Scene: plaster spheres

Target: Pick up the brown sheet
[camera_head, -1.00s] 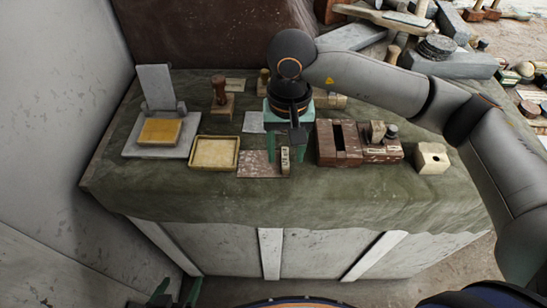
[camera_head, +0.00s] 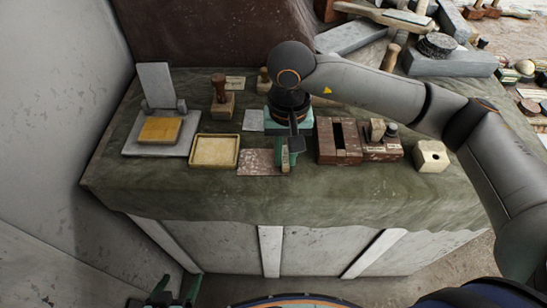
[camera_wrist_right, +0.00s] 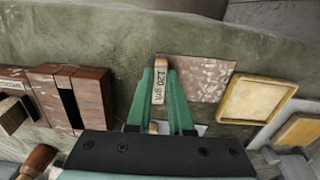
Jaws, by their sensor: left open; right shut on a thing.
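The brown sheet (camera_head: 258,162) is a flat, speckled reddish-brown piece lying on the green cloth. It also shows in the right wrist view (camera_wrist_right: 200,80). The tab is partly hidden by the fingers. The sheet looks flat on the cloth. My left gripper (camera_head: 172,293) is open and empty at the lower left, well away from the table top.
A yellow tray (camera_head: 214,152) lies left of the sheet. A grey stand with a yellow pad (camera_head: 160,130) is farther left. A brown slotted block (camera_head: 338,142) and a pale holed block (camera_head: 431,157) stand to the right. The cloth (camera_head: 300,198) in front is clear.

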